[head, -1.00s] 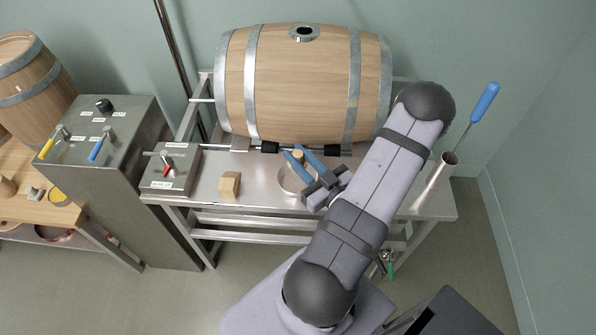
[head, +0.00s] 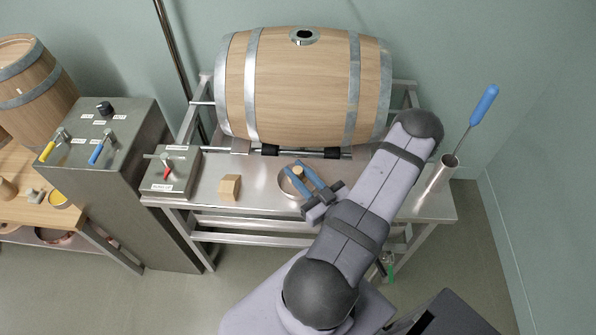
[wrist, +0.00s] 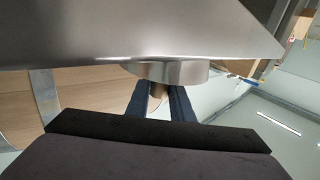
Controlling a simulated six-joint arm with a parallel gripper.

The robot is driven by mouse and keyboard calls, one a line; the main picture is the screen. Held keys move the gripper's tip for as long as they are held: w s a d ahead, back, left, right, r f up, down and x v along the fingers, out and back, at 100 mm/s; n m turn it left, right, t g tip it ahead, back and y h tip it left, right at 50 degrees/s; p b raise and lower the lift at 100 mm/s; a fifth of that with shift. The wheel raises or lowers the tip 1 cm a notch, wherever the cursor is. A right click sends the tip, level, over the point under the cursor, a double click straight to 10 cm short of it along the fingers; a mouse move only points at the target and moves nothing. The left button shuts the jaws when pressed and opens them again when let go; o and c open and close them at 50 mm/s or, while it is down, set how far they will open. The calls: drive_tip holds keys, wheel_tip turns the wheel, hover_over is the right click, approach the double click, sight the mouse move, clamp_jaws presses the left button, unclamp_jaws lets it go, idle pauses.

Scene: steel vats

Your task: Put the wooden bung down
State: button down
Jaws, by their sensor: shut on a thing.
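The wooden bung (head: 298,170) is a small light-brown plug held between the blue fingers of my gripper (head: 296,168). In the head view it overlaps the round steel dish (head: 284,187) on the steel bench. In the wrist view the bung (wrist: 158,91) shows between the fingers, close to the dish (wrist: 180,73), which appears upside down. My gripper is shut on the bung. The fingers hide part of the dish. I cannot tell whether the bung touches the dish.
A large barrel (head: 300,90) lies on a rack behind the dish. A wooden block (head: 230,187) and a switch box (head: 170,172) stand to the left on the bench (head: 255,168). A steel tube (head: 436,182) holding a blue-handled tool (head: 483,105) stands at the right.

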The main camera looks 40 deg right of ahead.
drive_tip(key=shift+f, duration=0.1)
drive_tip(key=c, duration=1.6)
unclamp_jaws()
drive_tip(key=shift+o, duration=0.2)
drive_tip(key=shift+r, duration=0.2)
drive_tip(key=shift+s+f, duration=0.15)
drive_tip(key=shift+s, duration=0.4)
drive_tip(key=s+b, duration=0.3)
drive_tip(key=s, duration=0.8)
drive_tip(key=shift+a, duration=0.45)
